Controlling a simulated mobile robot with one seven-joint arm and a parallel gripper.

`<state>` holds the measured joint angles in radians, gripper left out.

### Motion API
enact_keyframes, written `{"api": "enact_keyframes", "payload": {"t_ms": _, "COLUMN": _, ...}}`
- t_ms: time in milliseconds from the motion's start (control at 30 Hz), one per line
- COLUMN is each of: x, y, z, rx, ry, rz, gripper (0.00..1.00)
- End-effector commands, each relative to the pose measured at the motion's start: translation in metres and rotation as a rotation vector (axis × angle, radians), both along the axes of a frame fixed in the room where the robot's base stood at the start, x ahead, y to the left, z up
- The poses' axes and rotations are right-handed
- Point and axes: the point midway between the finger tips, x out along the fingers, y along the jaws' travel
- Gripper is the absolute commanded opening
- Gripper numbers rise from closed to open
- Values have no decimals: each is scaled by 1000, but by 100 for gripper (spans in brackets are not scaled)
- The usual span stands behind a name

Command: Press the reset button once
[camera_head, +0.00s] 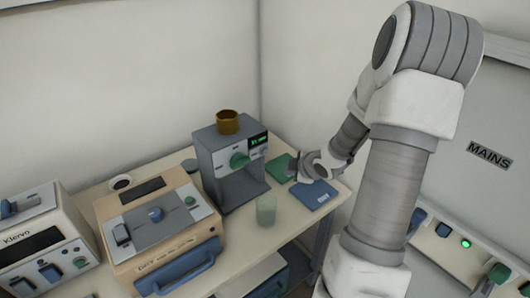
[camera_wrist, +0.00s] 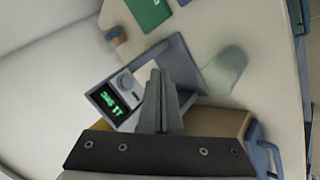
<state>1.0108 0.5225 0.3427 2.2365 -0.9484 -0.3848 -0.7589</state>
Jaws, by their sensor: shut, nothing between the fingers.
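No button with a readable reset label shows in either view. My gripper (camera_head: 293,171) is to the right of this machine, low over the table. Its fingers (camera_wrist: 160,78) are shut and empty. In the wrist view they cover part of the machine's front, so I cannot tell whether they touch it.
A translucent cup (camera_head: 266,209) stands before the machine. A green book (camera_head: 281,167) and blue book (camera_head: 314,194) lie near my gripper. A MAINS panel (camera_head: 489,153) is at right.

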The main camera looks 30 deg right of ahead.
Motion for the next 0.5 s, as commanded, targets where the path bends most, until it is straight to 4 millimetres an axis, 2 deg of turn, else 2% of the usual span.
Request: {"api": "enact_keyframes", "payload": {"t_ms": 500, "x": 66, "y": 10, "z": 0, "rx": 1, "ry": 0, "rz": 1, "gripper": 0}}
